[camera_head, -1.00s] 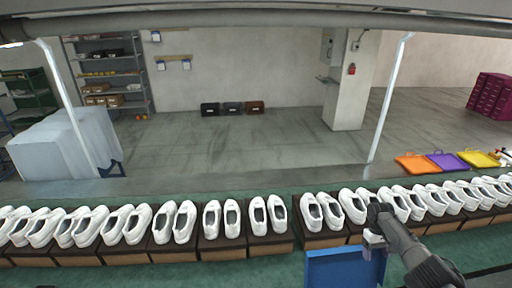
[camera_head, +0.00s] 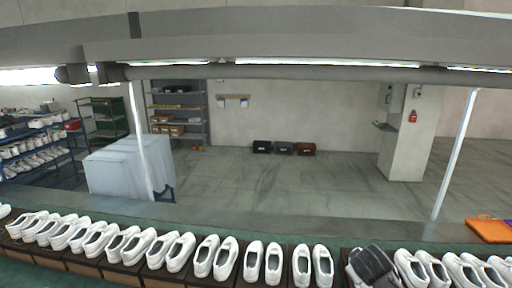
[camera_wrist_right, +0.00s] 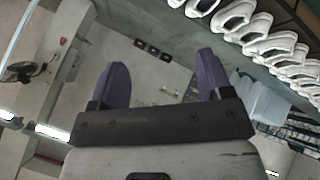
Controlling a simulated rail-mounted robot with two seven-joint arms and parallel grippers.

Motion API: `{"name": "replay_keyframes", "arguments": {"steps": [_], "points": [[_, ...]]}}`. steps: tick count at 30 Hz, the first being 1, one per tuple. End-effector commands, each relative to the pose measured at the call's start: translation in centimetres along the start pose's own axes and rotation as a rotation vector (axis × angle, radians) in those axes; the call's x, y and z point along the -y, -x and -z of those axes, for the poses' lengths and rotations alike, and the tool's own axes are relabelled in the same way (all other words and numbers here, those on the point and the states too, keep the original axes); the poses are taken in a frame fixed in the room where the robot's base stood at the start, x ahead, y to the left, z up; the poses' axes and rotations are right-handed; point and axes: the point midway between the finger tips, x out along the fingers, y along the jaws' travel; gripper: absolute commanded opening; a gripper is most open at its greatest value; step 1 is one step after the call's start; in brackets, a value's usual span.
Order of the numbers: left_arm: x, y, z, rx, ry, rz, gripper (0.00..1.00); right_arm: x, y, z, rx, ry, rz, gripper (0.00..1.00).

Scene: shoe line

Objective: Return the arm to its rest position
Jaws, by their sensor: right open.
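My right gripper (camera_wrist_right: 162,75) is open in the right wrist view, its two purple fingers spread with nothing between them. It points out over the grey floor and back wall, apart from the shoes. In the head view, a dark grey part of my right arm shows at the bottom edge, in front of the row of white shoes (camera_head: 272,262). The right fingertips cannot be made out there. My left gripper and arm are not in view.
The shoes stand in pairs on dark boxes along the green line. They also show at the upper right of the wrist view (camera_wrist_right: 235,15). An orange tray (camera_head: 488,230) lies at the right. A pale covered stack (camera_head: 118,168) stands left. A grey beam (camera_head: 270,75) crosses overhead.

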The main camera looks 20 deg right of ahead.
Motion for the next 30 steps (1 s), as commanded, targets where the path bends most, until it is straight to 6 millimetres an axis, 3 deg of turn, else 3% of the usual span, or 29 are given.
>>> {"name": "replay_keyframes", "arguments": {"steps": [1, 5, 9, 13, 16, 24, 30], "points": [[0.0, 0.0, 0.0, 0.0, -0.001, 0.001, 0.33, 2.8, 1.8, 0.1, -0.068, 0.025, 0.012, 0.72], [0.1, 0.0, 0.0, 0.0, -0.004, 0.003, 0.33, 9.2, 6.6, -1.3, -0.218, 0.061, 0.054, 0.72], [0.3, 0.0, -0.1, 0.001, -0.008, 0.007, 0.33, 15.6, 11.7, -6.0, -0.327, 0.055, 0.144, 0.72], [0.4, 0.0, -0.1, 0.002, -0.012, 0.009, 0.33, 19.9, 15.0, -11.8, -0.335, 0.019, 0.251, 0.72], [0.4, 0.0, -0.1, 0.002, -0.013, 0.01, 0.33, 22.8, 16.0, -16.5, -0.277, -0.01, 0.336, 0.72], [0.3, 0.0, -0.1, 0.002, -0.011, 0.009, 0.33, 28.9, 15.7, -28.4, 0.003, -0.039, 0.48, 0.72], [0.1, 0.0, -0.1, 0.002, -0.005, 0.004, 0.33, 30.4, 16.0, -33.2, 0.113, -0.026, 0.512, 0.72]]}}
